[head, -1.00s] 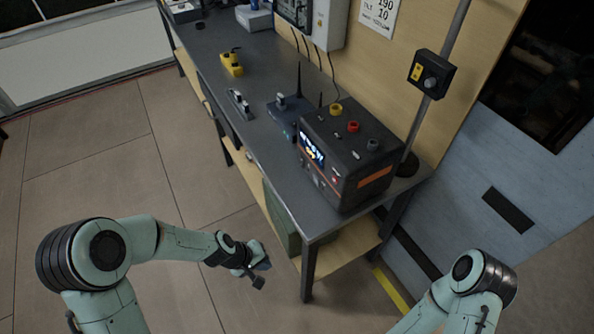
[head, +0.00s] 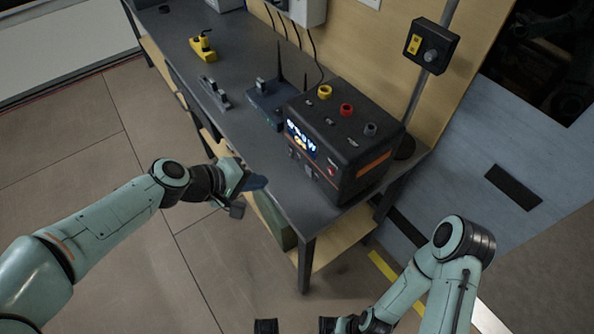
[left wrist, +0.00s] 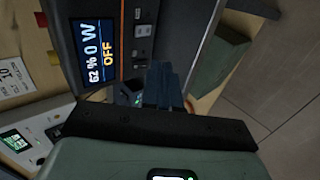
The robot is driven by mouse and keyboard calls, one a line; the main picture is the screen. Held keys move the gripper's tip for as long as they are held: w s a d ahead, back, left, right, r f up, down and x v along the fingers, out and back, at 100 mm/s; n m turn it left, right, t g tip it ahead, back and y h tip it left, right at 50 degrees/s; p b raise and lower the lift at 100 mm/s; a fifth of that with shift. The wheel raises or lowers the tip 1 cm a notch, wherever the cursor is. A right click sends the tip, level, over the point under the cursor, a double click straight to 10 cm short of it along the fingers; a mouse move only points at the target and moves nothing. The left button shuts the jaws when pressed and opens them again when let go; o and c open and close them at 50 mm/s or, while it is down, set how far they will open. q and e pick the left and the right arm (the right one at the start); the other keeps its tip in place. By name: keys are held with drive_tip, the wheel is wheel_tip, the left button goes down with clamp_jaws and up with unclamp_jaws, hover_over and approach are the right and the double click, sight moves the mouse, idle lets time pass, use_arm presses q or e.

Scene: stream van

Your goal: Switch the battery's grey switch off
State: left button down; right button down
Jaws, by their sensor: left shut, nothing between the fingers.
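The battery (head: 345,145) is a black box with an orange stripe at the near end of the workbench. On its top are yellow, red and grey (head: 370,129) round fittings, with a small switch beside each. The small switch near the grey one (head: 353,142) is too small to read. In the left wrist view its screen (left wrist: 98,50) reads 62 %, 0 W, OFF. My left gripper (head: 257,183) is shut and empty, left of the battery's front and apart from it. Its blue fingers (left wrist: 165,87) point towards the front panel. My right gripper is only partly visible at the bottom edge.
On the workbench (head: 228,125) stand a blue router with antennas (head: 268,108), a grey strip (head: 214,93) and a yellow device (head: 203,46). A pole with a black switch box (head: 431,46) rises behind the battery. Open floor lies left of the bench.

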sight(308, 173)
use_arm(q)
drive_tip(key=x, duration=0.9)
drive_tip(key=shift+w+d+f, duration=0.1)
drive_tip(key=shift+d+f, duration=0.1)
drive_tip(key=shift+f, duration=0.05)
drive_tip(key=w+d, duration=0.1)
drive_tip(key=w+d+p, duration=0.1)
drive_tip(key=shift+d+r, duration=0.3)
drive_tip(key=shift+d, duration=0.05)
drive_tip(key=shift+w+d+p, duration=0.25)
drive_tip(key=shift+p, duration=0.1)
drive_tip(key=p, duration=0.3)
drive_tip(key=shift+d+r+y, duration=0.25)
drive_tip(key=shift+y, duration=0.05)
drive_tip(key=shift+w+f+p, duration=0.1)
drive_tip(key=shift+w+p, duration=0.05)
drive_tip(key=shift+p, duration=0.3)
drive_tip(key=shift+w+f, duration=0.1)
drive_tip(key=shift+f, duration=0.1)
drive_tip(key=shift+s, duration=0.2)
